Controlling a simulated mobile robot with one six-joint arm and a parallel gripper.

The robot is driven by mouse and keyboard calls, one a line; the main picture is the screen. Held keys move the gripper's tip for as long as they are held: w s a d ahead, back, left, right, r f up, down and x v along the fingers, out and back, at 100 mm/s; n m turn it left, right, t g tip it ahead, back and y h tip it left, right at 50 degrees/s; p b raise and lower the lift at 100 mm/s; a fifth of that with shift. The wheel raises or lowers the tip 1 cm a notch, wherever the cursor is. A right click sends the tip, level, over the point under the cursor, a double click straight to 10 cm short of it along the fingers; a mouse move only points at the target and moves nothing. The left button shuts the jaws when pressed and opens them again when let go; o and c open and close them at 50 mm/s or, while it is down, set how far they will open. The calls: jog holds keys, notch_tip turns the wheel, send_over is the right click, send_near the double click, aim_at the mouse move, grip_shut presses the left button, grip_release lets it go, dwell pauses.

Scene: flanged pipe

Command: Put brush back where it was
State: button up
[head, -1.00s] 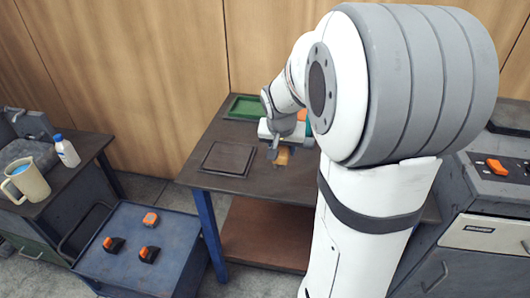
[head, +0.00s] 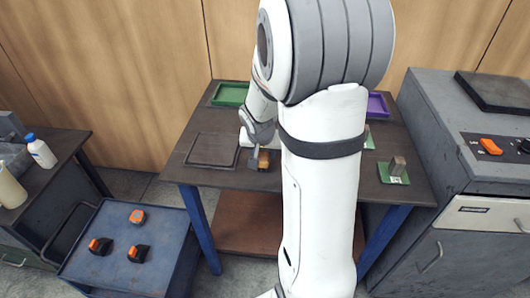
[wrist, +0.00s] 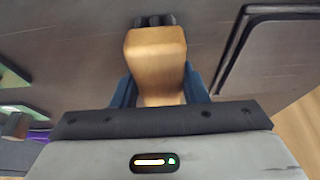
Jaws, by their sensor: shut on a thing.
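The brush has a light wooden body (wrist: 155,55) with dark ends at its far side in the wrist view. My gripper (wrist: 158,90) is shut on it, with one blue finger on each side. In the head view the brush (head: 264,160) shows as a small tan block over the front part of the dark table (head: 225,177), beside a dark square panel (head: 212,150). My gripper (head: 256,156) is partly hidden by my arm there. Whether the brush touches the table is hard to tell.
A green tray (head: 230,94) stands at the table's back left and a purple tray (head: 377,104) at the back right. A green plate with a block (head: 394,174) lies at right. A blue cart (head: 120,270) holds several orange-and-black items. My arm hides the table's middle.

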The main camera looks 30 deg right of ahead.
jog(key=shift+f, duration=0.2)
jog(key=o, duration=1)
jog(key=shift+s, duration=0.1)
jog(key=shift+c, duration=0.2)
jog(key=shift+r, duration=0.1)
jog(key=shift+r, duration=0.25)
jog(key=p+v, duration=0.1)
jog(key=v, duration=1)
jog(key=shift+s+r, duration=0.1)
jog(key=s+a+r+n+g+y, duration=0.1)
jog(key=s+a+n+y, duration=0.1)
jog(key=s+a+n, duration=0.4)
jog(key=s+a, duration=0.5)
jog(key=s, duration=0.4)
jog(key=shift+r+n+y, duration=0.25)
jog(key=shift+n+y, duration=0.05)
jog(key=shift+n, duration=0.1)
